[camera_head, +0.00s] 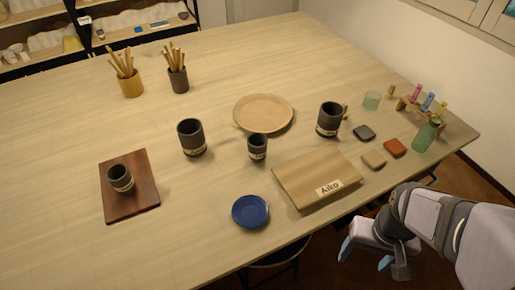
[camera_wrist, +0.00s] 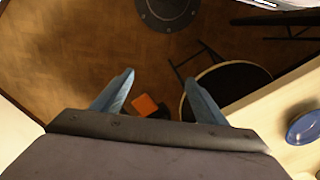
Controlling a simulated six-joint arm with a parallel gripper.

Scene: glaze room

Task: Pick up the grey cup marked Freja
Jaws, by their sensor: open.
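Several dark grey cups with pale bands stand upright on the table in the head view. A larger one (camera_head: 190,135) is left of centre, a small one (camera_head: 257,147) is near the centre, and another larger one (camera_head: 329,118) is right of centre. A small one (camera_head: 120,178) stands on a dark brown board (camera_head: 145,200) at the left. The names on their bands are too small to read, so I cannot tell which is Freja. My gripper (camera_head: 365,256) is open and empty, off the table's front right edge. Its fingers (camera_wrist: 158,80) hang over the floor in the wrist view.
A light board (camera_head: 305,175) marked Aiko and a blue dish (camera_head: 250,211) lie near the front edge. A round plate (camera_head: 263,113) lies behind. A green bottle (camera_head: 426,135), a glass (camera_head: 372,100) and small tiles (camera_head: 395,147) crowd the right. Tool pots (camera_head: 131,84) stand back left.

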